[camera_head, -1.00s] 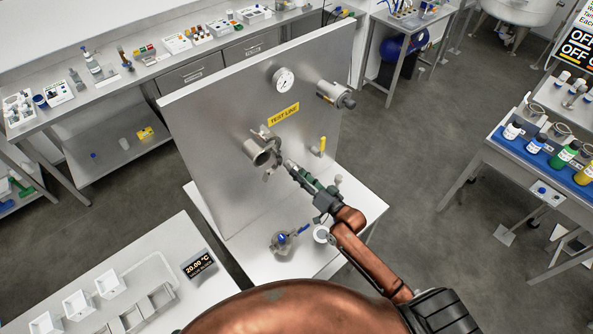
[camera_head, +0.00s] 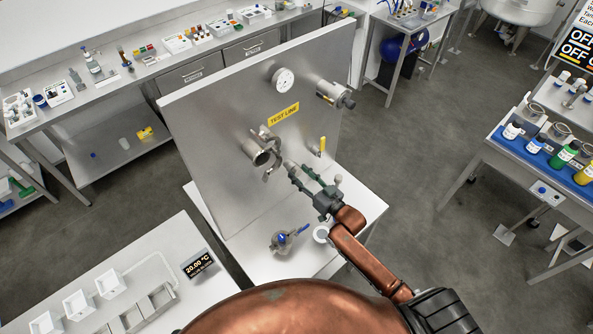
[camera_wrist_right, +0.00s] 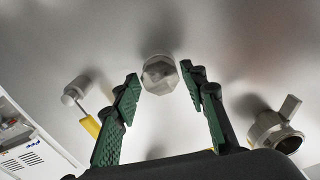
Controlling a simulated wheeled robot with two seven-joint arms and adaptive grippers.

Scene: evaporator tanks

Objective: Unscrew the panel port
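The panel port shows in the right wrist view as a faceted grey metal cap (camera_wrist_right: 160,75) on the steel panel. In the head view only a small piece of metal (camera_head: 288,165) shows there, by the fingertips. My right gripper (camera_head: 298,174) points at the panel with its green fingers spread. In the wrist view its fingertips (camera_wrist_right: 161,74) lie to either side of the cap, with gaps on both sides. How far short of the cap they are is hard to tell. My left gripper is not in view.
A clamped pipe stub (camera_head: 258,153) sticks out left of my right gripper. A yellow-handled valve (camera_head: 322,146) is right of it. A blue-handled valve (camera_head: 283,240) and a white ring (camera_head: 321,234) are on the white table (camera_head: 235,255) below.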

